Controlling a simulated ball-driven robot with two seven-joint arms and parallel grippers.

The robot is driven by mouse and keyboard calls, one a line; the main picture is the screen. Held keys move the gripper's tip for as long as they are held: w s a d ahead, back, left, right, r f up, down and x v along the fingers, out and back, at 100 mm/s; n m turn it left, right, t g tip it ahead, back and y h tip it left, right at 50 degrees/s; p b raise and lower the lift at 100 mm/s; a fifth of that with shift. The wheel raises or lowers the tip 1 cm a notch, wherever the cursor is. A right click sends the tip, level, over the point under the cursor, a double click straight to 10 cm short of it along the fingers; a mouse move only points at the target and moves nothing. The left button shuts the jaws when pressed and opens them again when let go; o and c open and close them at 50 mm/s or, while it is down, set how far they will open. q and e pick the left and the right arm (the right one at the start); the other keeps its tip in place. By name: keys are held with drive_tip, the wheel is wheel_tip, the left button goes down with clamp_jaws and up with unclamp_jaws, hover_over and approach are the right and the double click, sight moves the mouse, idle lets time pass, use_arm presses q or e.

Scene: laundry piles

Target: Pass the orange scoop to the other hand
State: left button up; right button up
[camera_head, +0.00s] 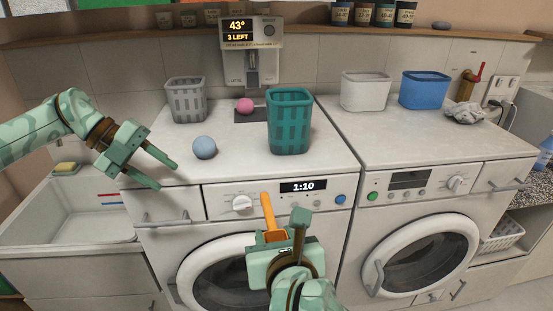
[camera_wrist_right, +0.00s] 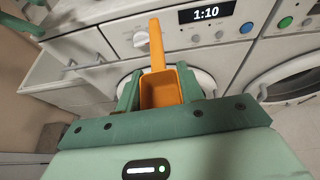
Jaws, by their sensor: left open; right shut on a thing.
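The orange scoop (camera_head: 269,217) is in my right gripper (camera_head: 283,235), in front of the left washer's control panel. In the right wrist view the scoop (camera_wrist_right: 160,88) sits between the two green fingers (camera_wrist_right: 158,92), its open bowl facing the camera and its handle pointing up and away. My right gripper is shut on the scoop's bowl. My left gripper (camera_head: 160,170) is open and empty at the left, in front of the left washer's top edge. It is apart from the scoop, up and to its left.
White (camera_head: 365,92) and blue (camera_head: 424,90) bins stand on the right washer. A sink (camera_head: 70,215) is at left. Space between my grippers is clear.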

use_arm(q)
drive_tip(key=s+d+r+m+g+y, duration=0.1)
drive_tip(key=d+r+y, duration=0.1)
drive_tip(key=d, duration=0.4)
drive_tip(key=s+d+r+m+g+y, duration=0.1)
drive_tip(key=s+d+r+y, duration=0.1)
drive_tip(key=d, duration=0.5)
use_arm(e)
drive_tip(key=shift+d, duration=0.15)
drive_tip(key=shift+s, duration=0.1)
use_arm(q)
wheel_tip(320, 180, up, 3)
drive_tip(key=t+y, duration=0.2)
drive_tip(key=y, duration=0.3)
hover_over(271, 223)
drive_tip(key=w+d, duration=0.1)
wheel_tip(271, 223, down, 12)
drive_tip(key=shift+d+m, duration=0.2)
drive_tip(key=shift+m, duration=0.2)
drive_tip(key=shift+w+r, duration=0.1)
clamp_jaws()
use_arm(e)
drive_tip(key=shift+o, duration=0.2)
drive_tip(key=o, duration=1)
drive_tip(key=shift+o, duration=0.2)
